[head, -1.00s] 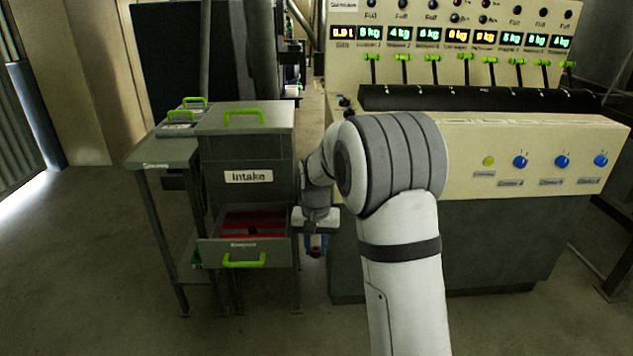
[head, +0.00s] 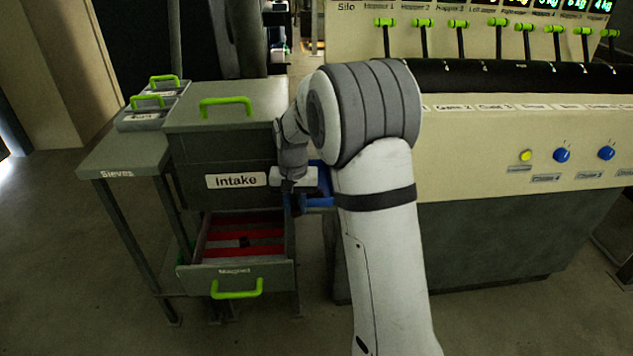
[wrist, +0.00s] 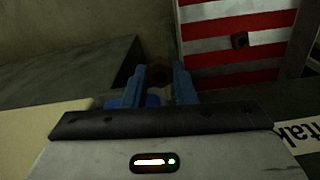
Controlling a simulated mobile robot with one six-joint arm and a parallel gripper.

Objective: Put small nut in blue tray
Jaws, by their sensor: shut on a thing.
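My gripper (wrist: 158,80) has blue fingers, shut on a brown nut (wrist: 160,73) at their tips in the wrist view. In the head view my gripper (head: 294,204) is beside the right side of the intake cabinet, right of and above the open drawer; the nut is too small to make out there. A blue tray (head: 320,200) shows partly behind my arm, just right of the gripper; the arm hides much of it. Another dark nut (wrist: 239,40) lies on the red-striped drawer floor, also visible in the head view (head: 244,241).
The open magnet drawer (head: 190,279) with a green handle juts from the intake cabinet (head: 220,150). The sieves table (head: 120,163) stands at left. The cream control panel (head: 480,150) with knobs and levers stands at right. Open floor lies in front.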

